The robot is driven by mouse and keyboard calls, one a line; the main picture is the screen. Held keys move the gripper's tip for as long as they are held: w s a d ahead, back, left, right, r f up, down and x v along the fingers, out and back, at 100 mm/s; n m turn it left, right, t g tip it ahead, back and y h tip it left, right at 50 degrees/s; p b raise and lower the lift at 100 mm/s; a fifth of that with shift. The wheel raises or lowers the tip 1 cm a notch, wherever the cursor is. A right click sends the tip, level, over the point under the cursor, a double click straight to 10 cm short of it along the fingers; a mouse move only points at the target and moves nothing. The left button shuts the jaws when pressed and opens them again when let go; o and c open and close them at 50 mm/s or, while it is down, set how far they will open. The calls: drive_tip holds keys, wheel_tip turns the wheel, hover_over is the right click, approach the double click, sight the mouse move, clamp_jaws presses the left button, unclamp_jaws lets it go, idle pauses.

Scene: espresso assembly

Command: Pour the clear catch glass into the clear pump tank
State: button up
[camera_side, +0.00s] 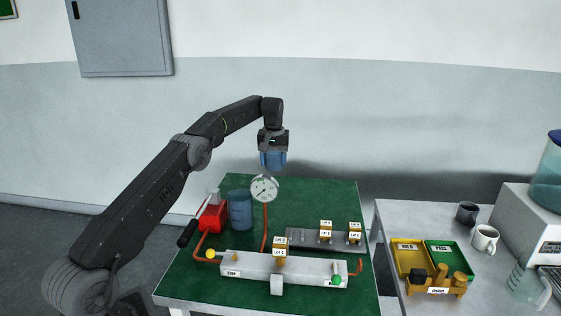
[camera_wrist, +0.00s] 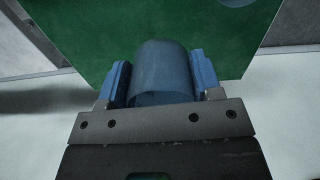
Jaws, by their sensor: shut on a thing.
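The catch glass (camera_wrist: 160,70) is a see-through, blue-tinted cylinder held between the two blue finger pads in the wrist view. My gripper (camera_side: 272,160) is shut on it, high above the back of the green table, clear of everything below. In the side view the fingers largely hide the glass, so its tilt and contents are hard to tell. The pump tank (camera_side: 240,209) looks like a blue-tinted cylinder standing on the table beside the red pump (camera_side: 213,218), below and left of my gripper. A bluish round shape at the wrist view's top right may be the tank.
A dial gauge (camera_side: 264,189) on a copper pipe stands right of the tank, below my gripper. A grey manifold (camera_side: 300,270) lies in front. The pump's black-ended handle (camera_side: 188,233) sticks out left. A side table (camera_side: 400,222) holds trays and mugs. The table's back right is clear.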

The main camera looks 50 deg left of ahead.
drive_tip(key=shift+d+f, duration=0.1)
drive_tip(key=shift+f, duration=2.15)
drive_tip(key=shift+s+a+r+t+h, duration=0.15)
drive_tip(key=shift+s+r+t+h, duration=0.1)
drive_tip(key=shift+s+t, duration=0.3)
drive_tip(key=shift+s+a+r+t+h, duration=0.1)
drive_tip(key=shift+s+a+t+h, duration=0.2)
drive_tip(key=shift+t, duration=0.35)
drive_tip(key=shift+s+a+r+t+h, duration=0.1)
drive_tip(key=shift+s+r+t+h, duration=0.1)
drive_tip(key=shift+s+t, duration=0.35)
drive_tip(key=shift+f+t, duration=0.25)
drive_tip(key=shift+w+d+r, duration=0.1)
drive_tip(key=shift+d+r, duration=0.05)
drive_tip(key=shift+r, duration=0.1)
drive_tip(key=shift+f, duration=0.15)
drive_tip(key=shift+s+f+t, duration=0.3)
drive_tip(key=shift+s+f, duration=0.05)
drive_tip(key=shift+f, duration=0.15)
